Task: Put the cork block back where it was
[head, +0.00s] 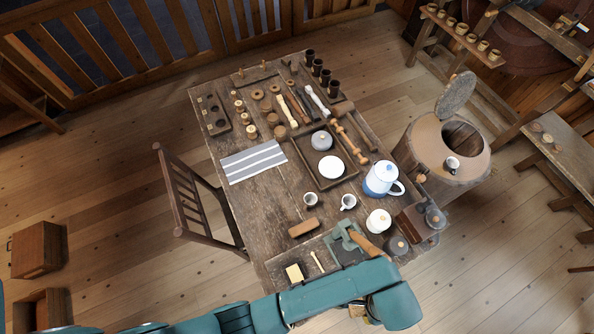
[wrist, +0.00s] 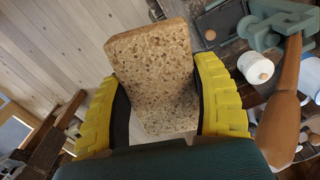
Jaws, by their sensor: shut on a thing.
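The cork block (wrist: 152,80) is a speckled tan slab and fills the middle of the wrist view. My gripper (wrist: 158,85) has two yellow ribbed fingers with dark pads, one on each side of the block, and is shut on it. In the head view, my teal arm reaches along the front edge of the wooden table (head: 262,210), and my gripper is mostly hidden under its end. The cork block cannot be made out clearly in the head view.
A green vise (head: 345,237) with a wooden handle stands at the table's near end. A brown block (head: 303,228), two cups, a white-and-blue pot (head: 382,179) and a white lidded jar (head: 378,221) stand nearby. A chair (head: 190,205) is at the left side.

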